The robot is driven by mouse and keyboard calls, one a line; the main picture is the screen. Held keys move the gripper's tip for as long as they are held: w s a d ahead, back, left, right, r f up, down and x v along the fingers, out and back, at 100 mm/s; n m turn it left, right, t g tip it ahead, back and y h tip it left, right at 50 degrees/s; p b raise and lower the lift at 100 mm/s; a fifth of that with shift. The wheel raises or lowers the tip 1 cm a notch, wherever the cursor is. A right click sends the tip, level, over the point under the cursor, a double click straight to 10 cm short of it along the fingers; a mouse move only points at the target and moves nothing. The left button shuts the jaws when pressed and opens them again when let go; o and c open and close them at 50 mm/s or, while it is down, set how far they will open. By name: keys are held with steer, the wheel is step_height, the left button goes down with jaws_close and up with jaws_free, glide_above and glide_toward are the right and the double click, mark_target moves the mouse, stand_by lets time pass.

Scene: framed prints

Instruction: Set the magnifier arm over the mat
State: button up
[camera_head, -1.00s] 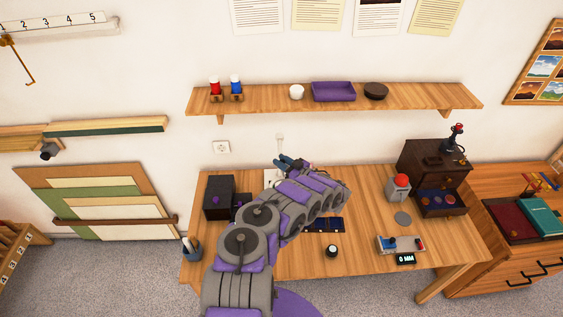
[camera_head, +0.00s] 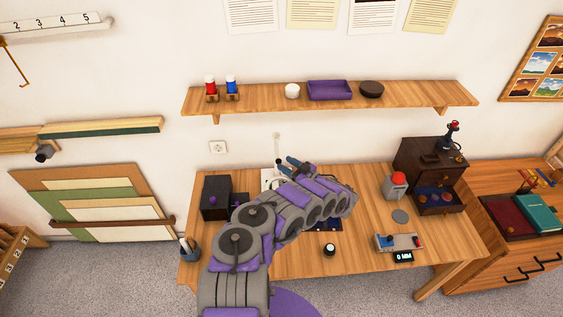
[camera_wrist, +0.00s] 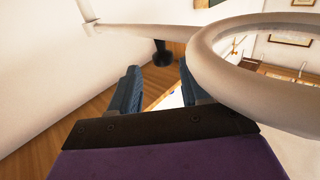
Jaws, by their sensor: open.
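The magnifier shows in the wrist view as a pale ring (camera_wrist: 205,62) on a thin pale arm (camera_wrist: 150,30), which runs from a bracket at the upper left. The ring is close to the camera and cut off at the right. In the head view, a thin pale post (camera_head: 277,147) stands just behind my gripper; the ring is hidden there. My gripper (camera_head: 286,163) is open, over the back of the desk. In the wrist view its blue fingers (camera_wrist: 158,78) are apart with nothing held between them.
A dark box (camera_head: 216,196) and pen cup (camera_head: 189,249) are at the desk's left. A small drawer cabinet (camera_head: 430,165), a red-topped container (camera_head: 396,186) and a gauge (camera_head: 400,243) are at the right. A shelf (camera_head: 260,99) is above. The front desk area is mostly clear.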

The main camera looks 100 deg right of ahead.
steer(key=b+v, duration=0.1)
steer(key=v, duration=1.2)
steer(key=shift+s, duration=0.2)
steer(key=shift+a, duration=0.1)
